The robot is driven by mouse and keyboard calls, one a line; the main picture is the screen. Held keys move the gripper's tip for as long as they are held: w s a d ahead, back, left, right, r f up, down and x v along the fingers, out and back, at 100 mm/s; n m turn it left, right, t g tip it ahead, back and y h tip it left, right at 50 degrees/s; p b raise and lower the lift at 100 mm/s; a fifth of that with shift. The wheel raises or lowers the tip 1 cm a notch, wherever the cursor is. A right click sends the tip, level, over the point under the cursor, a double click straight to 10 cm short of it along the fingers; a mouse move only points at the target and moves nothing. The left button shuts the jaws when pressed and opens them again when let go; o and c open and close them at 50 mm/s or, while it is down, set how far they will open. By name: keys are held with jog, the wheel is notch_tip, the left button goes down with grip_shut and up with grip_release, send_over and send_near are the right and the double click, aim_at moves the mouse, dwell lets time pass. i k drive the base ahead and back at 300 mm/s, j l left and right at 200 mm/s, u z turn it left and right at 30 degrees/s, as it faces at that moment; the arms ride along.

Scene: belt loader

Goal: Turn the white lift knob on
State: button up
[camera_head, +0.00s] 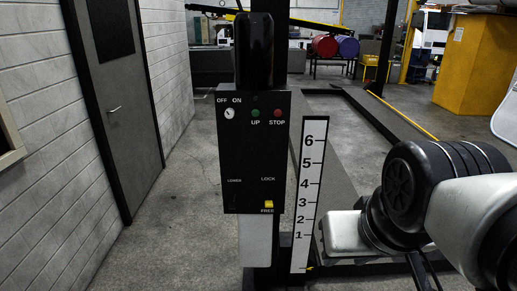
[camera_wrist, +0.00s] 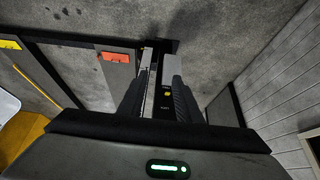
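The white lift knob (camera_head: 229,114) is a small round dial at the upper left of the black control panel (camera_head: 240,150), under the words OFF and ON. Its small dark mark seems to point up and left, toward OFF, but is too small to be sure. My gripper (camera_wrist: 159,62) shows in the wrist view, with its two dark fingers apart and nothing held between them. Part of a dark surface with a small yellow spot shows between the fingers. The knob cannot be made out in that view. In the head view my arm is at the right, and its fingers are not visible.
The panel also carries a green UP button (camera_head: 255,113), a red STOP button (camera_head: 277,113) and a yellow FREE switch (camera_head: 268,204). A white number scale (camera_head: 310,190) stands just right of it. A grey door (camera_head: 115,100) is at the left. Open floor lies between door and panel.

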aim_at(229, 112)
jog(key=i+j, duration=0.15)
jog(key=i, duration=0.4)
jog(key=i+j, duration=0.15)
jog(key=i, duration=0.35)
jog(key=u, duration=0.05)
